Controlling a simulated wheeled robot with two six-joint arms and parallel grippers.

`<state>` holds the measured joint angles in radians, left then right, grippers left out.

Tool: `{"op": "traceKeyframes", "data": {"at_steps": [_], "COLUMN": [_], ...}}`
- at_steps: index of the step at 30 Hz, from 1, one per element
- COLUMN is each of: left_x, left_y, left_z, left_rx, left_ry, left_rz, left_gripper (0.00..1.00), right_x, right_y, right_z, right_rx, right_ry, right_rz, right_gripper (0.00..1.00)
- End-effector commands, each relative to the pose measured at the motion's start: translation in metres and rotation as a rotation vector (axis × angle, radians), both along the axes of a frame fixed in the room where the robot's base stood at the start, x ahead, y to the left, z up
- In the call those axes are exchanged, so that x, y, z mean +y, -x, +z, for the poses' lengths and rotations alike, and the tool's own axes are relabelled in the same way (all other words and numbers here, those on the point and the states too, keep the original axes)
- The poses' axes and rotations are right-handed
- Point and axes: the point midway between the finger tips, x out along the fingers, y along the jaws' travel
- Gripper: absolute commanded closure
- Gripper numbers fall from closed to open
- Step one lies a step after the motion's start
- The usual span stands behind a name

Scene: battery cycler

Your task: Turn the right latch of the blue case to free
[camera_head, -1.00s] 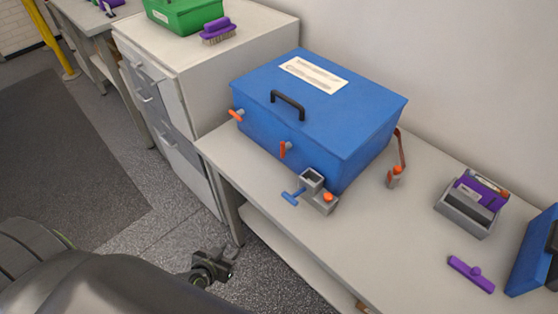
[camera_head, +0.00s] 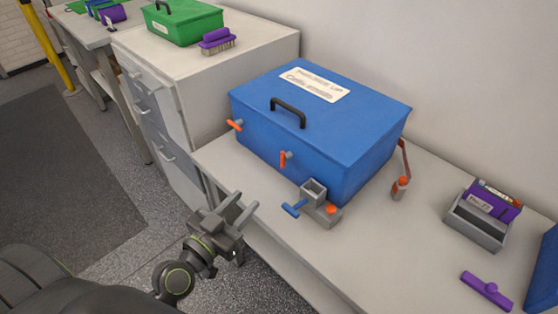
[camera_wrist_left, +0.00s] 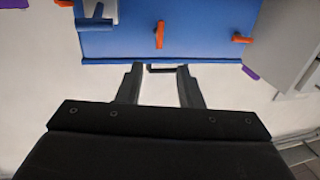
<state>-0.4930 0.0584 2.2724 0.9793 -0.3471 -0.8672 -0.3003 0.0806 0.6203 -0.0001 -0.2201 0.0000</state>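The blue case (camera_head: 318,120) stands shut on the bench, with a black handle on its lid. On its front face, the right latch (camera_head: 284,159) has an orange lever that stands upright. The left latch (camera_head: 235,125) has its orange lever lying sideways. In the left wrist view the right latch (camera_wrist_left: 159,34) is near the top middle and the left latch (camera_wrist_left: 242,38) is to its right. My left gripper (camera_head: 247,201) is open and empty, in front of the bench edge and apart from both latches. My right gripper is not in view.
A grey fixture (camera_head: 320,205) with a blue T-handle (camera_head: 294,209) stands close to the case's front right. An orange-capped item (camera_head: 400,187) is by its right side. A grey box (camera_head: 477,222) and a purple tool (camera_head: 487,290) lie farther right. A white cabinet (camera_head: 240,60) adjoins at left.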

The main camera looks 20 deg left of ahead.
Motion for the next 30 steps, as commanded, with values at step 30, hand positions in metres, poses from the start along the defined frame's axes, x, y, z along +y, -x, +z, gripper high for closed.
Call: {"op": "traceKeyframes", "data": {"at_steps": [30], "left_x": [-0.029], "left_y": [-0.145], "left_z": [0.0], "left_rx": [0.0], "left_ry": [0.001], "left_rz": [0.001], "left_gripper": [0.67], "right_x": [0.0], "right_y": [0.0], "right_z": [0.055], "right_rx": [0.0], "right_ry": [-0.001], "right_rz": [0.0], "right_gripper": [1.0]}}
